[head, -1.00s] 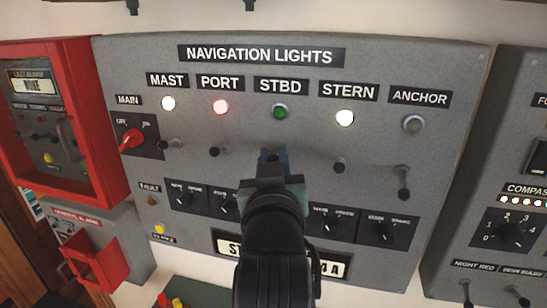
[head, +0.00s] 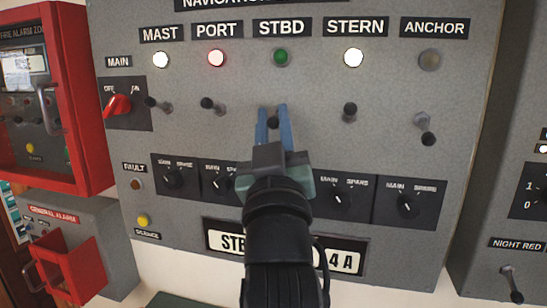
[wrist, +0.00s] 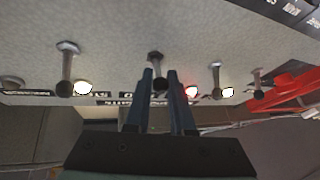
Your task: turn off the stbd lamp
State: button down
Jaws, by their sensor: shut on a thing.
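The STBD lamp (head: 281,57) is dark green and shows no glow, unlike the bright lamps beside it. Its toggle switch (head: 273,122) is below it on the grey navigation lights panel (head: 315,88). My gripper (head: 273,117) has its two blue fingers on either side of this switch, shut on its lever. In the wrist view the switch (wrist: 156,60) shows between the fingertips (wrist: 161,78), its dark knob partly hidden. I cannot tell clearly which way the lever points.
The MAST (head: 161,60), PORT (head: 217,58) and STERN (head: 353,57) lamps glow; ANCHOR (head: 429,60) is dark. The PORT toggle (head: 208,104) and STERN toggle (head: 350,110) flank my fingers. The ANCHOR toggle (head: 427,135) points down. Rotary knobs (head: 340,200) sit below; a red-framed box (head: 75,95) is left.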

jog(key=shift+w+f+n+t+y+b, duration=0.15)
jog(key=shift+f+n+t+y+b, duration=0.5)
jog(key=shift+b, duration=1.5)
jog(key=shift+t, duration=0.25)
jog(key=shift+r+b, duration=0.1)
jog(key=shift+b, duration=0.55)
jog(key=c, duration=0.8)
grip_release()
jog(key=shift+o, duration=0.2)
jog(key=b+v, duration=0.4)
jog(key=v, duration=0.8)
jog(key=shift+s+f, duration=0.25)
jog(key=shift+f, duration=0.15)
